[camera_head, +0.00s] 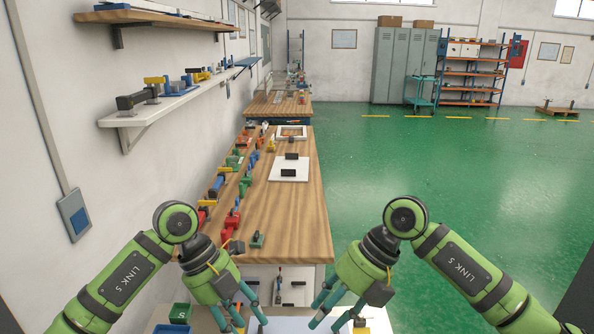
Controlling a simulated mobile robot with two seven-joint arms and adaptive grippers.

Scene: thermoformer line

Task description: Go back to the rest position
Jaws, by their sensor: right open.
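My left gripper (238,312) is low in the picture, left of centre, in front of the near end of the wooden workbench (310,200). Its teal fingers are spread apart with nothing seen between them. My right gripper (335,313) is right of centre at about the same height. Its fingers are open and empty, pointing down. Both forearms are green and bent in a near mirror pose. The lowest fingertips are close to the bottom edge, over a pale surface, and their height above it cannot be told.
Several coloured clamps and parts line the bench's left side. A white plate (290,174) with dark blocks lies on it. Wall shelves (170,104) are at left. Open green floor (440,180) lies right; lockers (398,65) stand far back.

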